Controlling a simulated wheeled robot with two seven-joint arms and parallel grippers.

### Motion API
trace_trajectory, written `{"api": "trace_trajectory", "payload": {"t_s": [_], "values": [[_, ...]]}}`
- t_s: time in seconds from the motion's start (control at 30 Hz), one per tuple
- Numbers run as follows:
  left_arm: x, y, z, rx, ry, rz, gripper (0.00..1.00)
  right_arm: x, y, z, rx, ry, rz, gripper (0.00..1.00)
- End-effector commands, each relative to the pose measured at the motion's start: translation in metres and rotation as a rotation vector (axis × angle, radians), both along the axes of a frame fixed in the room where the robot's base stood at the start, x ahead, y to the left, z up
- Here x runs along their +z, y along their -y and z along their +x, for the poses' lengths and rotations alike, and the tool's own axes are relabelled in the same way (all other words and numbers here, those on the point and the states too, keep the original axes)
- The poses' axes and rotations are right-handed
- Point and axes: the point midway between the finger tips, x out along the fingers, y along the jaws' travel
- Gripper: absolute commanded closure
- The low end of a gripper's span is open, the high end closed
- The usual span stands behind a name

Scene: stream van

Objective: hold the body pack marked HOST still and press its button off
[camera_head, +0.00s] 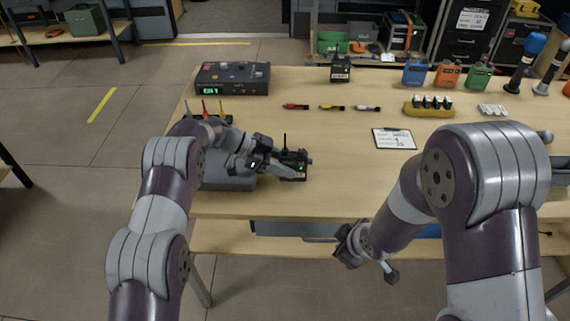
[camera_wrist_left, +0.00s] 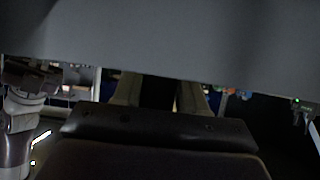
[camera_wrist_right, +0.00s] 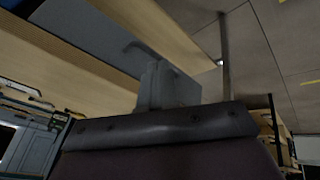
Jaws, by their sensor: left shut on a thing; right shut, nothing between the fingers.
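A black body pack (camera_head: 293,159) with a short antenna and a small green light stands near the table's front edge in the head view. Its marking is too small to read, and its button cannot be made out. My left gripper (camera_head: 277,170) reaches it from the left and is shut on it. In the left wrist view, a grey surface fills the top and the pack is not clear. My right gripper (camera_head: 388,272) is shut and empty, low in front of the table edge, apart from the pack. Another black pack (camera_head: 340,69) with a white label stands at the back.
A grey block (camera_head: 228,183) lies under my left forearm, with coloured antennas behind it. A black console (camera_head: 232,78) with a green display is at back left. A clipboard (camera_head: 394,139), a yellow battery tray (camera_head: 428,110) and coloured packs (camera_head: 447,74) are to the right.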

Motion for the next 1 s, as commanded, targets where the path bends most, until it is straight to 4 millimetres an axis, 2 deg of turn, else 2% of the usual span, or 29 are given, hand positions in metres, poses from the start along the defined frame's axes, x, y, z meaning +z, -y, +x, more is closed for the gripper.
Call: {"api": "trace_trajectory", "payload": {"t_s": [0.07, 0.13, 0.2, 0.3, 0.47, 0.8, 1.0], "values": [[-0.001, 0.000, 0.000, 0.001, -0.001, 0.001, 0.93, 0.000, -0.032, 0.024, 0.276, 0.198, 0.002, 1.00], [-0.001, 0.000, 0.000, 0.001, -0.001, 0.001, 0.93, 0.013, -0.058, 0.041, 0.486, 0.395, -0.003, 1.00], [-0.001, 0.000, 0.000, 0.001, -0.001, 0.001, 0.93, 0.032, -0.077, 0.054, 0.630, 0.572, -0.017, 1.00], [-0.001, 0.000, 0.000, 0.001, -0.001, 0.001, 0.93, 0.054, -0.091, 0.063, 0.735, 0.732, -0.046, 1.00], [-0.001, 0.000, 0.000, 0.001, -0.001, 0.001, 0.93, 0.065, -0.095, 0.072, 0.796, 0.818, -0.090, 1.00], [-0.001, 0.000, 0.000, 0.001, -0.001, 0.001, 0.93, 0.064, -0.094, 0.128, 0.796, 0.815, -0.092, 1.00], [-0.001, 0.000, 0.000, 0.001, -0.001, 0.001, 0.93, 0.064, -0.094, 0.149, 0.794, 0.814, -0.091, 1.00]]}}
